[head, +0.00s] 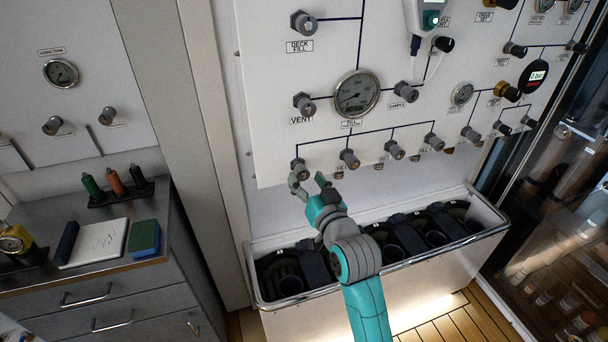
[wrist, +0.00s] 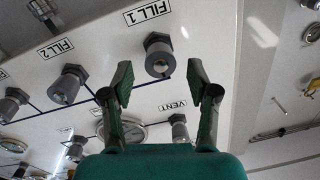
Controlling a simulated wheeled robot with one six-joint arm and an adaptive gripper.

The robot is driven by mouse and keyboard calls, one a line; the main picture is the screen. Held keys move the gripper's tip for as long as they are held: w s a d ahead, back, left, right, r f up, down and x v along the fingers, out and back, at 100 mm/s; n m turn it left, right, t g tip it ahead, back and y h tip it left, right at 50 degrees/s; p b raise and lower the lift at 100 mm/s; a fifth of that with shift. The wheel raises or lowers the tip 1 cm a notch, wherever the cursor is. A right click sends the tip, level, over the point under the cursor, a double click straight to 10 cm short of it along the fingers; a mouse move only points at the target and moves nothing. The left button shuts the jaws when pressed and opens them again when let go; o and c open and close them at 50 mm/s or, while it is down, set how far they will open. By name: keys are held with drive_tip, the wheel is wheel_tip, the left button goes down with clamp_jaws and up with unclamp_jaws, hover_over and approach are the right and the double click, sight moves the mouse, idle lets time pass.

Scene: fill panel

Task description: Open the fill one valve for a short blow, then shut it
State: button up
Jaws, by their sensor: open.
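The fill one valve is a grey knob (wrist: 158,55) beside the FILL 1 label (wrist: 147,12) in the wrist view, where the panel appears upside down. In the head view it is the leftmost knob (head: 299,168) of the panel's bottom row. My gripper (head: 307,180) is open just below and in front of it. In the wrist view my gripper's (wrist: 160,80) two fingers are spread, with the knob seen between and beyond their tips. Nothing is between the fingers, and I see no contact with the knob.
The FILL 2 knob (wrist: 67,85) is the neighbouring valve. The VENT knob (head: 303,103) and a round gauge (head: 356,93) sit above the bottom row. A bin of dark cylinders (head: 262,297) stands below the panel. A steel counter (head: 105,277) with drawers is at left.

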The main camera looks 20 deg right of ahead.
drive_tip(key=shift+w+a, duration=0.1)
drive_tip(key=shift+w, duration=1.1)
clamp_jaws()
